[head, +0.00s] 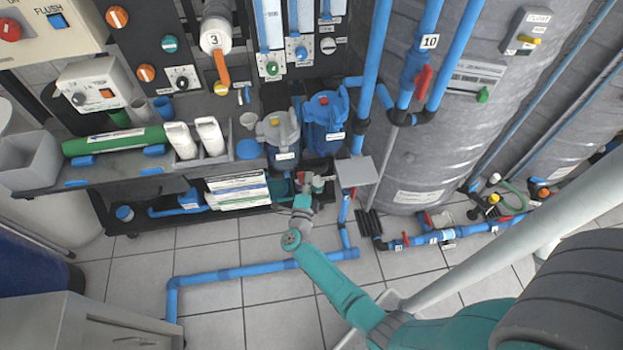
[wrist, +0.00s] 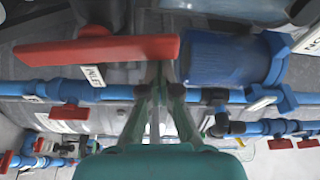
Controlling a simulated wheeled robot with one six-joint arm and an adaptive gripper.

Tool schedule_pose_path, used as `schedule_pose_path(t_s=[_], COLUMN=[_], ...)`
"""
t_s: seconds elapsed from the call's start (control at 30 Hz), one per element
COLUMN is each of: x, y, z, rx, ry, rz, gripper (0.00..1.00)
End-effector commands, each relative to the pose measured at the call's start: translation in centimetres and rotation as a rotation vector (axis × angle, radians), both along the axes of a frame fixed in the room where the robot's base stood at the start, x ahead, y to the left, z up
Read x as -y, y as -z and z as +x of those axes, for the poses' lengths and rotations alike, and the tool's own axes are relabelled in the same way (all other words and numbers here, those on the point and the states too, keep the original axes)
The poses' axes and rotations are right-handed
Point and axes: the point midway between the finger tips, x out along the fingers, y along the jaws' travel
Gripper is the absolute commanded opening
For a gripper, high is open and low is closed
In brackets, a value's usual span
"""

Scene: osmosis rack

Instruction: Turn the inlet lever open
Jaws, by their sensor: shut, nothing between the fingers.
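The inlet lever (wrist: 95,50) is a long red handle, large in the upper left of the wrist view. It lies almost level across the picture, beside a white tag (wrist: 94,76) that reads INLET. A blue cylindrical fitting (wrist: 225,58) is just right of the lever's right end. My gripper (wrist: 159,84) is shut and empty, its fingertips by the lower edge of the lever near its right end. I cannot tell whether they touch it. In the head view my gripper (head: 303,201) is low in front of the rack, and I cannot make out the inlet lever there.
A blue floor pipe (head: 235,272) runs below. Other red valve handles (wrist: 69,112) sit on nearby pipes. Tiled floor (head: 270,315) is open in front.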

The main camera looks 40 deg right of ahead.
Motion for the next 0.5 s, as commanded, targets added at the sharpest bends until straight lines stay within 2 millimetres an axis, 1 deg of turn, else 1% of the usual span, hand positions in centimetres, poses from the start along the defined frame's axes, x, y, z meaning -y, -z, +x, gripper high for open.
schedule_pose_path(t_s=[0.27, 0.5], x=[-0.01, -0.28], y=[0.0, -0.03], z=[0.0, 0.21], rx=[-0.003, -0.032], ry=[0.0, -0.001], rz=[-0.004, -0.046], gripper=[0.0, 0.0])
